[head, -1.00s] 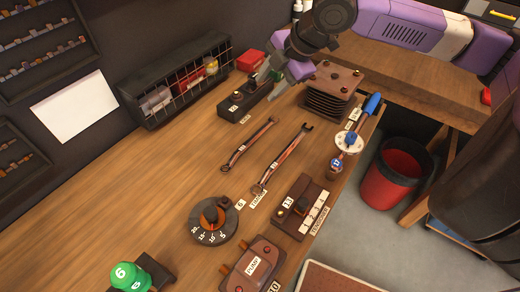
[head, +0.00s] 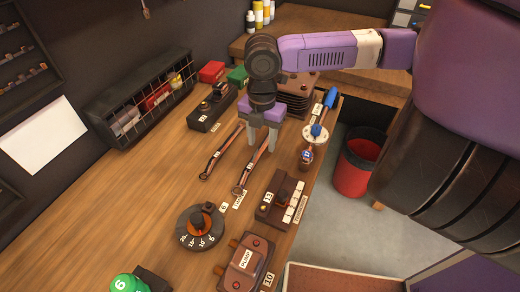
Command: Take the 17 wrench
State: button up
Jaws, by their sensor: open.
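Two slim dark wrenches with reddish-brown shafts lie side by side on the wooden bench. The left wrench (head: 222,153) and the right wrench (head: 250,168) each carry a small pale tag, too small to read, so I cannot tell which is the 17. My gripper (head: 262,142) points down with its two grey fingers apart and nothing between them but a view of the bench and the right wrench's far part. It appears over the far end of the right wrench, whose tip it partly hides. I cannot tell the exact height.
A dark block with a knob (head: 212,106) stands at the far left, and a plate stack (head: 298,92) behind my gripper. A blue-handled tool (head: 318,128) lies to the right. A dial (head: 198,228), a 13-marked block (head: 280,198) and a pump box (head: 246,264) are nearer.

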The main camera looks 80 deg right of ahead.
jog(key=shift+f, duration=0.9)
jog(key=shift+c, duration=0.2)
grip_shut()
dwell(0.6)
